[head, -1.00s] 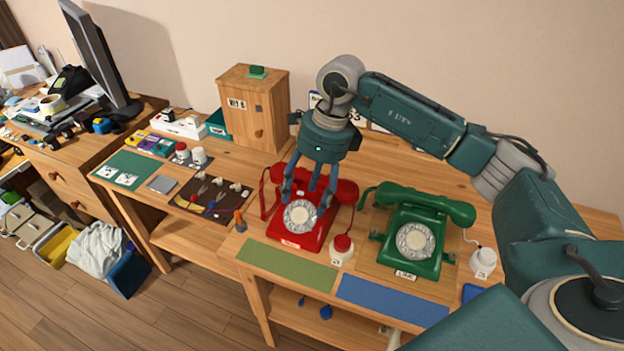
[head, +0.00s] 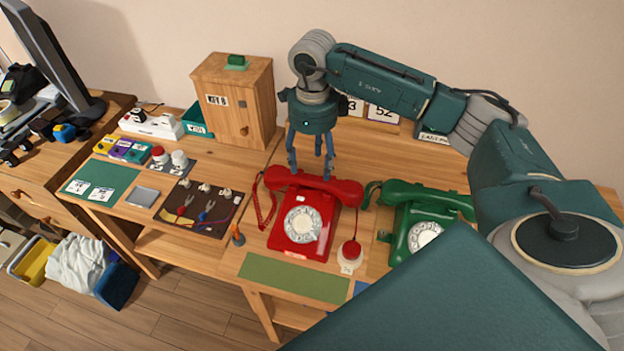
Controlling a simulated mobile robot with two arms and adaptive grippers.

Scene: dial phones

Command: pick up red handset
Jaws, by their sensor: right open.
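The red phone (head: 304,226) stands on the wooden table with its dial facing me. Its red handset (head: 318,186) lies across the top on the cradle. My right gripper (head: 311,172) points down over the back of the handset, its fingers open, with the tips close to the handset's upper edge. I cannot tell whether the fingertips touch it. The coiled red cord (head: 264,205) hangs at the phone's left side. My left gripper is not in view.
A green phone (head: 421,222) stands to the right, partly hidden by my arm. A red-topped button (head: 350,254) sits between the phones. A wooden cabinet (head: 236,100) stands at the back left. A green mat (head: 293,278) lies in front, bare.

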